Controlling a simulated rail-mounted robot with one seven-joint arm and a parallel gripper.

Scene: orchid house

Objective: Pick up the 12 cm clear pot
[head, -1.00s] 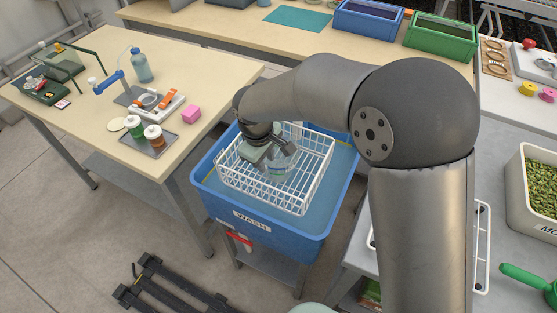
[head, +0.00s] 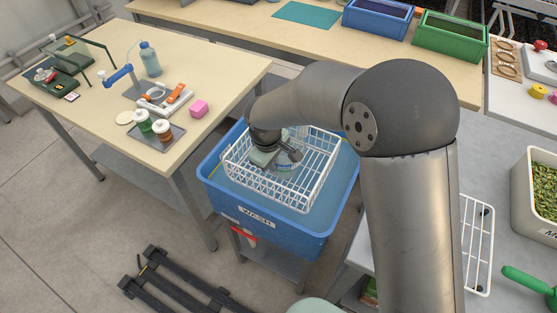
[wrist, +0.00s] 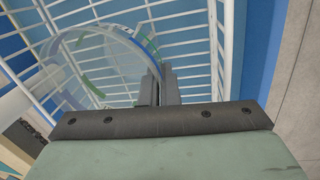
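The 12 cm clear pot (head: 285,166) is see-through with a greenish mark. It is in the white wire basket (head: 305,205) over the blue wash tub. In the wrist view the pot (wrist: 100,62) is left of the fingers, its round rim running up to them. My gripper (wrist: 159,86) has its two fingers close together at the right side of that rim, with the thin wall seemingly between them. In the head view my gripper (head: 292,155) is inside the basket, partly covering the pot. Whether the pot touches the basket floor I cannot tell.
The basket's wire walls surround my gripper closely. The blue tub (head: 270,232) marked WASH stands between the left bench (head: 90,110) and the grey bench on the right. The back bench holds a blue and a green crate (head: 447,38).

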